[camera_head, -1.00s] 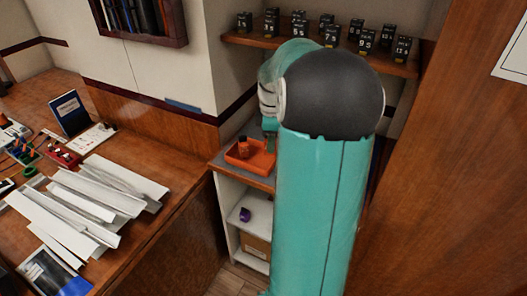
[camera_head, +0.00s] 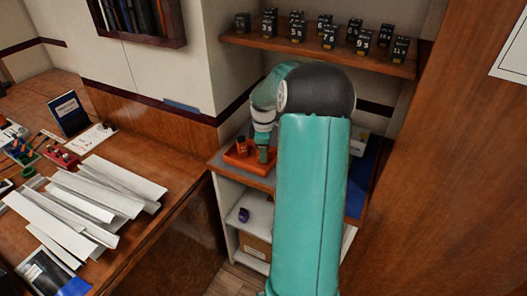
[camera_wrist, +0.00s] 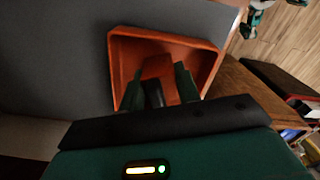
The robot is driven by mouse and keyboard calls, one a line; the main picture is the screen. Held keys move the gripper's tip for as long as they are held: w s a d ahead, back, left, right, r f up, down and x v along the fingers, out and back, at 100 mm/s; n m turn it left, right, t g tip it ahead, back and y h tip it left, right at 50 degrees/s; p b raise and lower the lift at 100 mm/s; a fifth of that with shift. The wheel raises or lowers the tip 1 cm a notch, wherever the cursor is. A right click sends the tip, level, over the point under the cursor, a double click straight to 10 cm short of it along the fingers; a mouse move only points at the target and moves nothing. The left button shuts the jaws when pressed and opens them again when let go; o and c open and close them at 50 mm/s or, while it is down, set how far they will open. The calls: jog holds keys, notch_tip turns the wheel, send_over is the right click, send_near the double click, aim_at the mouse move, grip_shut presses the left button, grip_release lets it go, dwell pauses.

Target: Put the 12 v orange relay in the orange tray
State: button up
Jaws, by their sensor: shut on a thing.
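The orange tray (camera_head: 236,165) stands on a grey-topped shelf unit in the head view, and the wrist view shows its rim (camera_wrist: 118,34) around my fingers. My gripper (camera_head: 263,154) points down at the tray's right part. In the wrist view, my gripper (camera_wrist: 160,84) is shut on an orange and black piece, taken as the orange relay (camera_wrist: 158,66). Its label cannot be read. In the head view, an orange piece with a dark part (camera_head: 241,147) shows in the tray, left of my fingers. I cannot tell whether it touches the held piece.
Black numbered boxes (camera_head: 329,38) stand on a wall shelf above. A purple object (camera_head: 244,215) lies on the lower shelf. The desk (camera_head: 160,215) at left holds white strips (camera_head: 85,200), a blue book (camera_head: 70,114) and electrical parts. A wooden panel (camera_head: 455,200) closes the right side.

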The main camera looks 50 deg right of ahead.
jog(key=shift+f, duration=0.1)
jog(key=o, duration=1)
notch_tip(320, 180, up, 12)
jog(key=shift+r, duration=0.15)
jog(key=s+a+r+m+t+h, duration=0.15)
jog(key=a+r, duration=0.25)
jog(key=a, duration=0.8)
jog(key=s+a+r+m+t, duration=0.15)
jog(key=a+r, duration=0.35)
jog(key=a, duration=0.6)
jog(key=s+a+m+t, duration=0.1)
jog(key=s+a, duration=0.3)
jog(key=a, duration=0.1)
jog(key=s+a+f+m+y, duration=0.1)
jog(key=s+a+m, duration=0.1)
jog(key=s+a, duration=0.2)
jog(key=s+a+f+m+t, duration=0.1)
jog(key=s+a, duration=0.3)
jog(key=a, duration=0.2)
jog(key=shift+s+a+f+m+t+y, duration=0.1)
jog(key=shift+s+a+m+t+y, duration=0.05)
jog(key=shift+s+m+t+y, duration=0.15)
